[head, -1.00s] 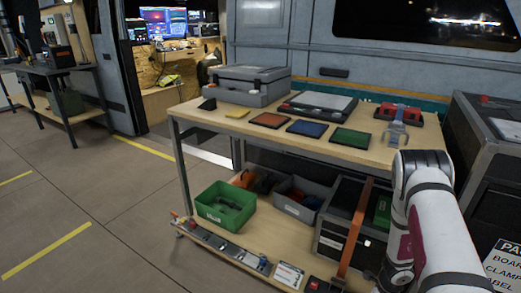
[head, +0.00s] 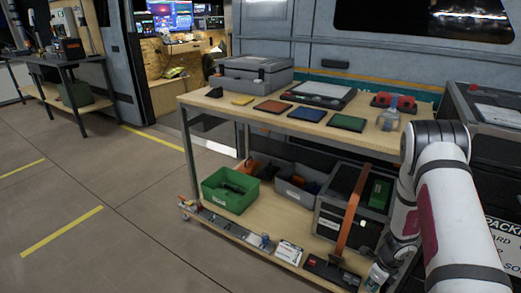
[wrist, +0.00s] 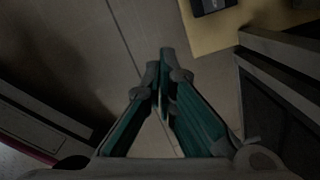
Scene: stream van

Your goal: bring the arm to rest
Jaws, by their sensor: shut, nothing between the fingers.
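My gripper (wrist: 165,70) shows in the wrist view with its two teal-sided fingers closed together at the tips and nothing between them. It points down over the floor (wrist: 215,75), beside a wooden shelf edge (wrist: 212,38) at the top right. In the head view my white arm rises at the right, in front of the right end of the workbench.
A dark case (head: 488,135) stands close at the right. Open floor (head: 90,185) lies to the left.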

